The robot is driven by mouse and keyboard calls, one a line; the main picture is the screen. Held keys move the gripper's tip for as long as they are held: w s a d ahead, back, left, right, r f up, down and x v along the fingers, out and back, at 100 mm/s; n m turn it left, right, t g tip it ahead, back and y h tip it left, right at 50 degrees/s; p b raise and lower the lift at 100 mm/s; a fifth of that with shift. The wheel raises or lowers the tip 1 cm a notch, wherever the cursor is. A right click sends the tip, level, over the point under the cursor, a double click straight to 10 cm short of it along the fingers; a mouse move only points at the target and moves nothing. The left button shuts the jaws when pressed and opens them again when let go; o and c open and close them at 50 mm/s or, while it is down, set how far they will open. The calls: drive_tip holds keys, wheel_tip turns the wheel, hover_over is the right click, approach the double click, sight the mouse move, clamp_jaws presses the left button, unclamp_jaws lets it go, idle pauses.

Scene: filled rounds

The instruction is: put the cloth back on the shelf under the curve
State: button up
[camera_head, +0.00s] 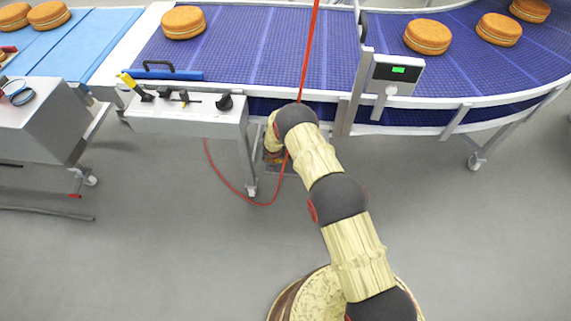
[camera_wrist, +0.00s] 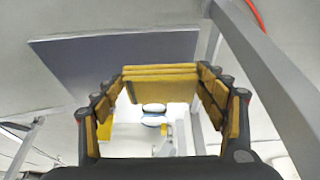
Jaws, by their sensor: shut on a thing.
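In the wrist view an ochre, layered, folded thing (camera_wrist: 160,73), seemingly the cloth, spans between the fingertips of my gripper (camera_wrist: 161,84). My gripper is shut on it, with black fingers and ochre pads on both sides. In the head view my arm hides the gripper and the cloth, beneath the front edge of the blue conveyor. The conveyor's curve (camera_head: 480,62) is at the right. A flat grey panel (camera_wrist: 110,65) shows beyond the fingers at the upper left of the wrist view. I cannot tell whether it is the shelf.
Metal frame bars (camera_wrist: 270,75) run close by on the right. A red cable (camera_head: 232,187) hangs to the floor beside my arm. A control box (camera_head: 185,112) stands left of it. Round cakes (camera_head: 427,36) lie on the belt.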

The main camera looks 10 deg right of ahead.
drive_tip(key=b, duration=0.3)
hover_over(285, 166)
drive_tip(key=f, duration=0.6)
drive_tip(key=shift+w+d+f, duration=0.1)
drive_tip(key=shift+d+f, duration=0.05)
drive_tip(key=shift+d, duration=0.05)
drive_tip(key=shift+f+b, duration=0.45)
drive_tip(key=shift+f, duration=1.05)
drive_tip(key=shift+f, duration=0.1)
drive_tip(key=o, duration=1.1)
drive_tip(key=p+v, duration=0.4)
drive_tip(key=v, duration=0.8)
